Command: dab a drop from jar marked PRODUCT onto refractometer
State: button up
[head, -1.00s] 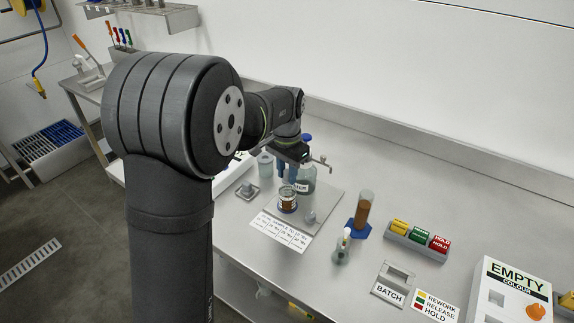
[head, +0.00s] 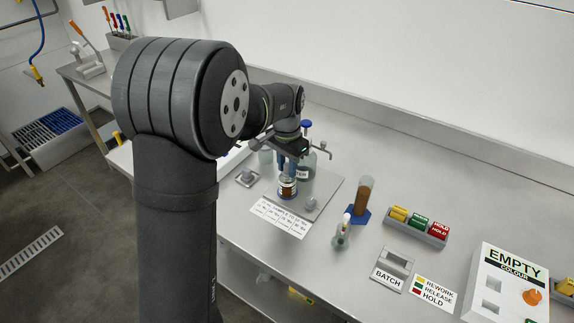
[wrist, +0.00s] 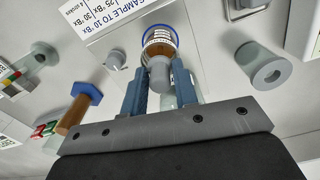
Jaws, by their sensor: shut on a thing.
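My gripper (wrist: 160,90) has blue fingers closed on a grey cylindrical piece (wrist: 159,74), seen end-on in the wrist view. In the head view my gripper (head: 288,166) is just above a small glass jar (head: 287,190) with a brown content and a pale label. The label's words are not readable. I cannot identify the refractometer with certainty; a small grey device (head: 310,204) stands right of the jar.
The jar stands on a metal plate (head: 330,190). A clear bottle (head: 307,172) is close behind my gripper.

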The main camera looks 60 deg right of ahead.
jog(key=shift+r, duration=0.1)
dwell(0.4)
jog(key=shift+r, duration=3.55)
jog(key=w+a+n, duration=0.2)
jog(key=w+n, duration=0.1)
jog(key=w, duration=1.2)
jog(key=w+a+f+n, duration=0.1)
jog(key=w+a+n, duration=0.2)
jog(key=w, duration=1.3)
jog(key=shift+w+a, duration=0.25)
jog(key=shift+a, duration=0.1)
jog(key=shift+f, duration=0.25)
jog(key=shift+f, duration=1.4)
